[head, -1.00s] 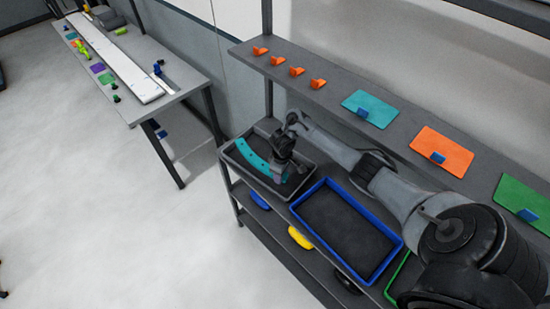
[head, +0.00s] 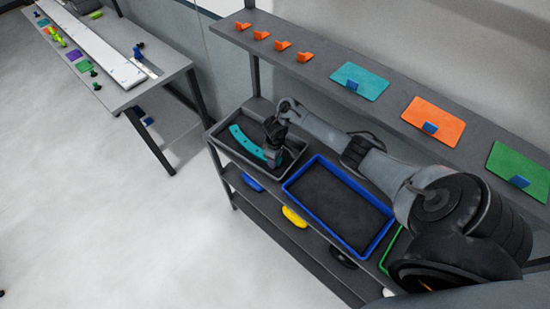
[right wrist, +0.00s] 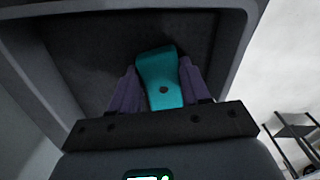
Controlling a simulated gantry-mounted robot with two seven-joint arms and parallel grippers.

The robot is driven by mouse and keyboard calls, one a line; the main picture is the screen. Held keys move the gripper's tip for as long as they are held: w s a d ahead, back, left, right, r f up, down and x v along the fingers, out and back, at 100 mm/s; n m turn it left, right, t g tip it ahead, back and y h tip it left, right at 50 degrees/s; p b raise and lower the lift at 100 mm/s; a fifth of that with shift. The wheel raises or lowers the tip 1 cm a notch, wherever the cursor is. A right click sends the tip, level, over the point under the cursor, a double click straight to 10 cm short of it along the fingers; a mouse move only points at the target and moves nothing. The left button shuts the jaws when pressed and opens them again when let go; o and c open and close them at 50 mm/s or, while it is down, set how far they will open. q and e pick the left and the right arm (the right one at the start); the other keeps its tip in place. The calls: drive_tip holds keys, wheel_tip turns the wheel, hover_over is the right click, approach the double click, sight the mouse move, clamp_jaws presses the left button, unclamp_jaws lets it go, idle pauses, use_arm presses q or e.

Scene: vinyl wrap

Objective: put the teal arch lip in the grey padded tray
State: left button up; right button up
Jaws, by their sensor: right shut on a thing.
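The teal arch lip (head: 246,142) is a curved teal strip over the grey padded tray (head: 214,142) on the shelf. My right gripper (head: 271,157) is shut on its near right end. In the right wrist view the teal arch lip (right wrist: 160,75) stands between the two purple-grey fingers of my right gripper (right wrist: 160,88), with a small dark hole in its face. The dark lining and grey walls of the tray (right wrist: 232,60) surround it there. I cannot tell whether the lip touches the tray floor. My left gripper is not in view.
A blue-rimmed tray (head: 305,215) stands right of the grey tray, with a green-rimmed tray (head: 390,252) beyond. The upper shelf (head: 310,70) holds orange clips and coloured plates. A yellow item (head: 294,216) and a blue item (head: 252,182) lie on the lower shelf.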

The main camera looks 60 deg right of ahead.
drive_tip(key=o, duration=1.2)
drive_tip(key=shift+r+p, duration=0.45)
drive_tip(key=shift+r, duration=1.65)
